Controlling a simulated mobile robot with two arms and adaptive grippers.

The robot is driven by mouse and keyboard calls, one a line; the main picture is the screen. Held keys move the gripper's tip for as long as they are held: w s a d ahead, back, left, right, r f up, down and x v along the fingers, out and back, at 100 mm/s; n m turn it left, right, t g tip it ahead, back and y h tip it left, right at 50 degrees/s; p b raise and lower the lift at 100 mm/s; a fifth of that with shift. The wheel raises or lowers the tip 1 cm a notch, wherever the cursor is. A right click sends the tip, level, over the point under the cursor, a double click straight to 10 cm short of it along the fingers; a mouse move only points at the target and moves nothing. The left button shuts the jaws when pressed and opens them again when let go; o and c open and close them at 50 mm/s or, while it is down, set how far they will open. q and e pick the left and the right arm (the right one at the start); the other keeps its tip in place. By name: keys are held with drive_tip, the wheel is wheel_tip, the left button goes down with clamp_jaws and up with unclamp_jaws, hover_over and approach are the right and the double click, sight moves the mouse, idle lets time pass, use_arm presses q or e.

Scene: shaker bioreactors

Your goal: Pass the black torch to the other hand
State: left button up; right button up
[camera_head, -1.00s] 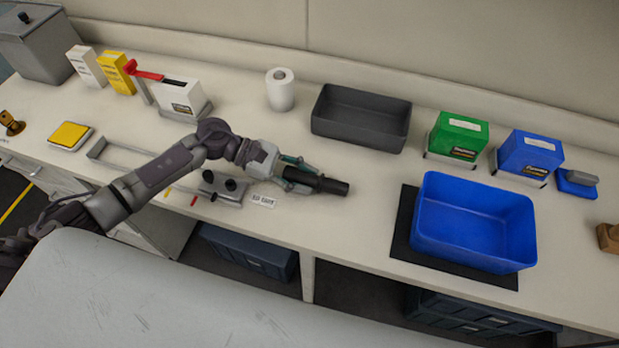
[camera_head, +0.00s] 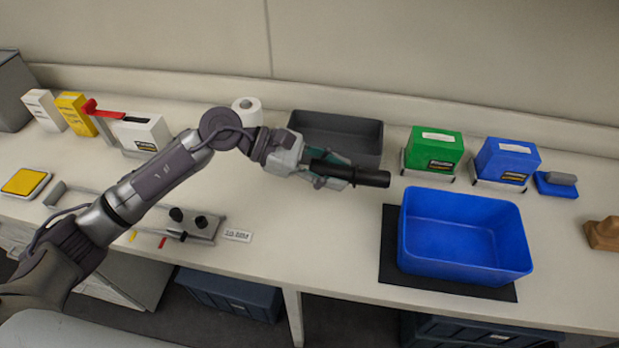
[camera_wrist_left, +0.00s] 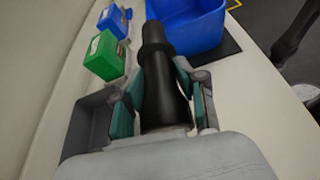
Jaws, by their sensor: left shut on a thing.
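The black torch (camera_head: 352,174) is held in my left gripper (camera_head: 328,172), which is shut around its body. In the head view it lies roughly level above the bench, its free end pointing right, just left of the blue bin. In the left wrist view the torch (camera_wrist_left: 160,85) runs away from the palm between the two teal-padded fingers (camera_wrist_left: 155,95). My right gripper does not show in the head view. A dark shape at the right of the left wrist view cannot be made out clearly.
The blue bin (camera_head: 465,268) stands on a black mat (camera_head: 389,250) at the right. A grey tray (camera_head: 362,135) is behind the torch. Green (camera_head: 436,148) and blue (camera_head: 508,158) boxes stand at the back. A rack (camera_head: 200,228) with dark knobs is front left. The bench between rack and mat is clear.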

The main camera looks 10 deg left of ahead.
use_arm(q)
drive_tip(key=shift+w+d+r, duration=0.1)
drive_tip(key=shift+d+r, duration=0.2)
drive_tip(key=shift+d, duration=0.15)
drive_tip(key=shift+a+f, duration=0.1)
drive_tip(key=shift+a, duration=0.2)
drive_tip(key=s+a+f+n+t+y, duration=0.1)
drive_tip(key=s+a+n+t, duration=0.2)
drive_tip(key=a, duration=0.5)
drive_tip(key=s+a+f+n+t+y, duration=0.1)
drive_tip(key=s+a+n+t, duration=0.2)
drive_tip(key=a, duration=0.6)
drive_tip(key=shift+s+n+t+y, duration=0.3)
drive_tip(key=shift+s+n+t, duration=0.1)
drive_tip(key=shift+t, duration=0.4)
drive_tip(key=shift+d+r, duration=0.1)
